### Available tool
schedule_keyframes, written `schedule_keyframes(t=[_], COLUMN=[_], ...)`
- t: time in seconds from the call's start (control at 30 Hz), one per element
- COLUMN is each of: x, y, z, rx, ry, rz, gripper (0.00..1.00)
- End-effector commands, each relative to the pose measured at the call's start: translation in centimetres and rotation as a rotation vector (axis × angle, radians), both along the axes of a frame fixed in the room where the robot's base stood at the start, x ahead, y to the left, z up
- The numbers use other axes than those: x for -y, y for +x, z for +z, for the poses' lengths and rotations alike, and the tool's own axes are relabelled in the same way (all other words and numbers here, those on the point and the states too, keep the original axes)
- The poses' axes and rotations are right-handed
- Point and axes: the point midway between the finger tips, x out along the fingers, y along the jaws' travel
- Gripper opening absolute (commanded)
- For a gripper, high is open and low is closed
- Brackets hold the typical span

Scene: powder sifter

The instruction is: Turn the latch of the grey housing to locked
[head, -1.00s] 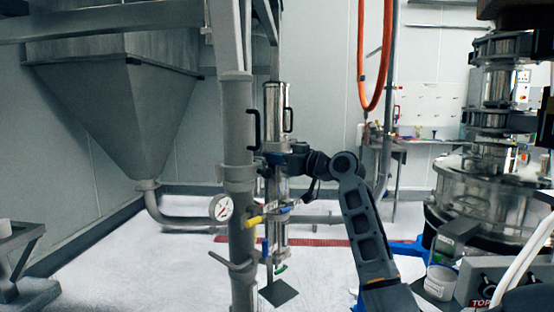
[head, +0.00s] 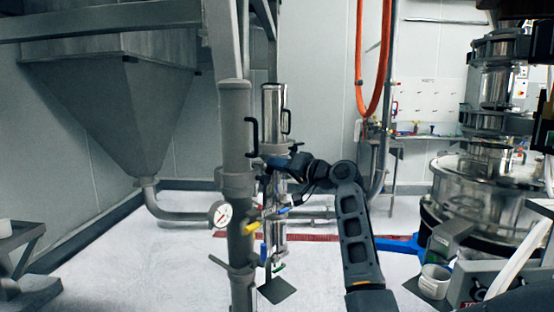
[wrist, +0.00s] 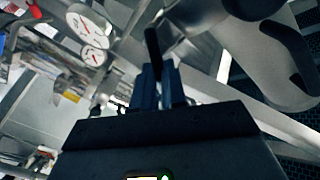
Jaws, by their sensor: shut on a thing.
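The grey housing (head: 236,128) is an upright grey cylinder left of centre in the head view, with a black bow handle (head: 253,134) on its right side. My gripper (head: 262,163) is close to the housing's right side, below that handle. In the wrist view, the fingers (wrist: 159,82) are close together around the lower end of a slim black bar, which looks like the latch (wrist: 152,45). The bar sticks out beyond the fingertips. In the head view my gripper hides the latch, so its angle to the housing cannot be read there.
A shiny steel cylinder (head: 274,105) with its own black handle stands just behind. Below are a pressure gauge (head: 220,214) and a yellow valve handle (head: 251,228). An orange hose (head: 360,80) hangs behind my arm. The sifter (head: 480,195) stands at the right. White floor lies at left.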

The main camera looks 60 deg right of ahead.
Motion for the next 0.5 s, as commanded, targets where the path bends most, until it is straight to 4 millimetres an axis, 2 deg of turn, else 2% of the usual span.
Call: schedule_keyframes(t=[0.2, 0.5], x=[0.24, 0.46], y=[-0.03, -0.1], z=[-0.02, -0.41], rx=[0.036, 0.066], ry=[0.164, 0.302], rz=[0.001, -0.001], gripper=[0.0, 0.0])
